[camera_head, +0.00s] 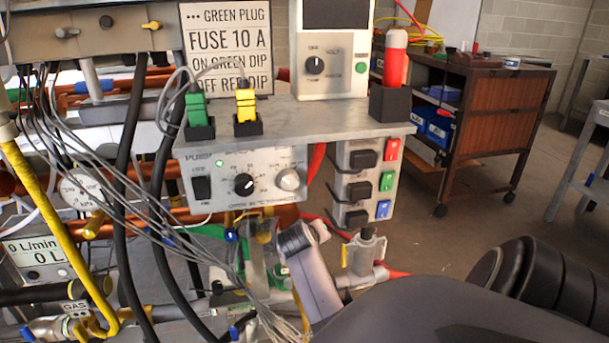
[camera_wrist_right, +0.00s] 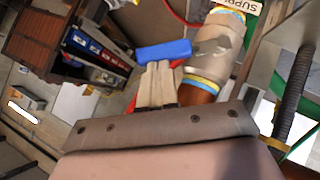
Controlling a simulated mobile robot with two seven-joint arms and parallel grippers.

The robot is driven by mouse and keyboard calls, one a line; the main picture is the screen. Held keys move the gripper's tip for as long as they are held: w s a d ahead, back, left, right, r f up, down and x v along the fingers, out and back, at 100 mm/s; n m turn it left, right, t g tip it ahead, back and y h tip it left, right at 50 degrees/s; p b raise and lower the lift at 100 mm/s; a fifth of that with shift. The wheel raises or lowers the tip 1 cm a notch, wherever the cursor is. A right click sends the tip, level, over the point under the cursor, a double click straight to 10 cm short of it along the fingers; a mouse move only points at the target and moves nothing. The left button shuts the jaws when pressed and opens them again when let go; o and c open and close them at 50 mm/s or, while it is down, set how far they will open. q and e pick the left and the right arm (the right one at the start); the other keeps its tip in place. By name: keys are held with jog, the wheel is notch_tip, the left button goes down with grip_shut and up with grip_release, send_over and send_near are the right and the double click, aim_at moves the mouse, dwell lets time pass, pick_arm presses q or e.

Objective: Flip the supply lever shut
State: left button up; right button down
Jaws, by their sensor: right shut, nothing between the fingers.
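In the right wrist view, the blue supply lever (camera_wrist_right: 164,50) sticks out to the left of a metal valve body (camera_wrist_right: 217,45), roughly crosswise to its pipe. A "SUPPLY" tag (camera_wrist_right: 238,6) is partly cut off at the top. My right gripper (camera_wrist_right: 158,68) is shut and empty, its fingertips right at the lever's near edge; I cannot tell whether they touch. In the head view my right gripper's grey body (camera_head: 312,272) is among the pipes below the control panel. Its fingertips and the lever cannot be made out there. My left gripper is not in view.
The control box (camera_head: 248,178) and a switch block (camera_head: 362,182) hang under a grey shelf (camera_head: 300,118) above my right gripper. Loose cables and a yellow pipe (camera_head: 45,215) crowd the left. A brown cabinet (camera_head: 500,100) stands at the back right, with open floor before it.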

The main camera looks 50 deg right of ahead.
pick_arm(q)
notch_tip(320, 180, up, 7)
jog(key=p, duration=0.6)
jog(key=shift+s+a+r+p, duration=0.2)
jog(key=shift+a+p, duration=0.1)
jog(key=shift+p, duration=0.1)
pick_arm(e)
jog(key=shift+s+d+f+m+t+y, duration=0.35)
jog(key=shift+d+f+t+y, duration=0.1)
jog(key=shift+f+y, duration=0.15)
jog(key=shift+s+d+f+m+t+y, duration=0.4)
jog(key=shift+f+y, duration=0.15)
jog(key=shift+f, duration=0.1)
jog(key=shift+s+d+f+m+t+y, duration=0.35)
jog(key=shift+d+f+y, duration=0.1)
jog(key=shift+f+y, duration=0.15)
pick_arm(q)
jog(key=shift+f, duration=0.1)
pick_arm(e)
jog(key=shift+f, duration=0.1)
